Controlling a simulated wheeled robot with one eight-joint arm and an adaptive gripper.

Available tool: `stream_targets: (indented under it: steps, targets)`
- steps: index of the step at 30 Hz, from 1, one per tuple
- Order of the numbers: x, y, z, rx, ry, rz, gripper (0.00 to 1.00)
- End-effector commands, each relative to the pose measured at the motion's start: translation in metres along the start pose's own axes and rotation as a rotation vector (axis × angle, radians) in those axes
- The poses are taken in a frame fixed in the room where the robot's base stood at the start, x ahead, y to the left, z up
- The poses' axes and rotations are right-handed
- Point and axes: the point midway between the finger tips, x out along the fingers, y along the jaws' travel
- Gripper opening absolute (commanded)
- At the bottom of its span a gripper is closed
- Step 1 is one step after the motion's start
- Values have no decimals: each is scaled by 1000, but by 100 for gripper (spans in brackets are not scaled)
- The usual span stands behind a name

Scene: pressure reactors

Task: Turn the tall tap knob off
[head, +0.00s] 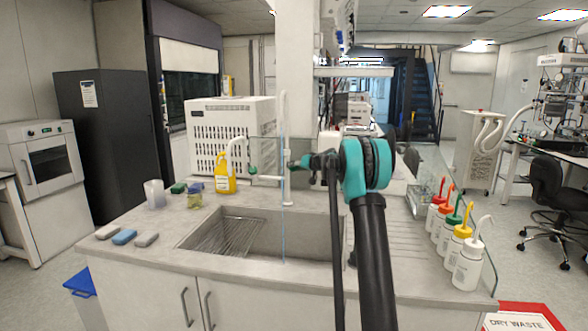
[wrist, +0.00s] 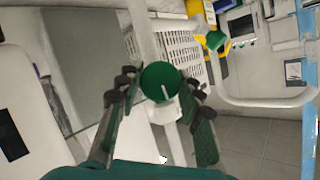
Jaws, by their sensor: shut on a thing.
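The tall tap (head: 287,190) is a white upright pipe behind the sink. Its round green knob (wrist: 161,82) with a white line on it is in the middle of the wrist view. My gripper (wrist: 161,88) is shut on this knob, with a dark finger on each side of it. In the head view my gripper (head: 303,163) reaches the tap from the right and mostly hides the knob. A thin pale-blue streak (head: 283,225), which looks like running water, drops in front of the tap into the sink (head: 305,222).
A second green knob (head: 252,171) is on a lower branch to the left. A yellow bottle (head: 225,182), a beaker (head: 154,193) and sponges (head: 124,237) stand left of the sink. Several wash bottles (head: 466,265) line the right edge. A white ventilated box (head: 228,125) is behind.

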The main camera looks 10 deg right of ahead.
Motion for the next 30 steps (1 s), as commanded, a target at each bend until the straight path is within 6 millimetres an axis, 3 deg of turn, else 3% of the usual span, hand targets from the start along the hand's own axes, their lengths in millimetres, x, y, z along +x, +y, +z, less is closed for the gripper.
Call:
stream_targets:
  steps: [9, 23, 24, 28, 30]
  targets:
    - [0, 1, 0, 94, 1, -38, 7]
    - [0, 1, 0, 104, 1, -42, 7]
    - [0, 1, 0, 104, 1, -42, 41]
    - [0, 1, 0, 104, 1, -42, 57]
    - [0, 1, 0, 104, 0, -42, 58]
